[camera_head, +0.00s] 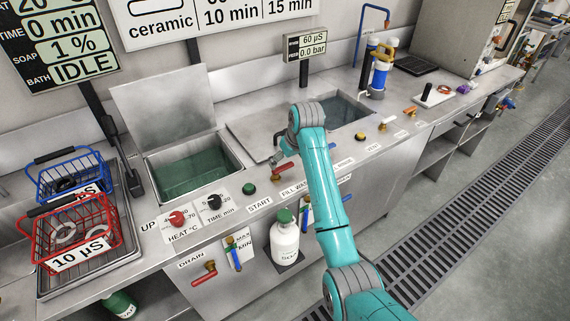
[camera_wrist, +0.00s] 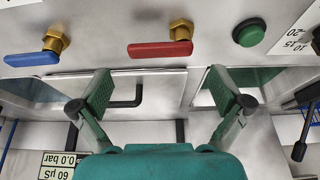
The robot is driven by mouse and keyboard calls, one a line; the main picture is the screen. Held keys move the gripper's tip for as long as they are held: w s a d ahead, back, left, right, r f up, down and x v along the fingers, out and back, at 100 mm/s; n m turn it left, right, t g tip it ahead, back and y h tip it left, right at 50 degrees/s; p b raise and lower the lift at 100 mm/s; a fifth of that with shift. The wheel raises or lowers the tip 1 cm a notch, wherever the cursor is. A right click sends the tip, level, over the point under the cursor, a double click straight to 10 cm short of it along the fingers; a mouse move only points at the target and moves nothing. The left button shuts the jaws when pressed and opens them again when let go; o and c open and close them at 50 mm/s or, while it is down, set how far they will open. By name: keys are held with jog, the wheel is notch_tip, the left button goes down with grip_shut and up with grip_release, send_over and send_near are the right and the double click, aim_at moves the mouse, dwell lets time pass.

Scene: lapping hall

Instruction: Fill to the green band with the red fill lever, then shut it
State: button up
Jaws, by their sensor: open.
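The red fill lever (camera_wrist: 160,49) lies level on a brass valve stem in the wrist view, ahead of and between my fingertips. In the head view it (camera_head: 279,177) shows small behind the FILL label, beside my gripper (camera_head: 277,156). My gripper (camera_wrist: 160,98) is open and empty, its two green fingers wide apart and clear of the lever. The left tank (camera_head: 160,160) holds dark green liquid. A gauge tube (camera_head: 233,254) with a MAX/MIN plate is on the front panel; I cannot make out a green band or the level.
A blue lever (camera_wrist: 32,58) and a green START button (camera_wrist: 248,35) flank the red lever. A red drain lever (camera_head: 205,273) is low on the front. A white bottle (camera_head: 285,243) stands below. Red (camera_head: 72,232) and blue baskets (camera_head: 65,174) sit at left.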

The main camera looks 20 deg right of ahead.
jog(key=a+v, duration=0.1)
jog(key=v, duration=0.6)
jog(key=shift+d+r, duration=0.45)
jog(key=shift+d, duration=0.1)
jog(key=shift+s, duration=0.15)
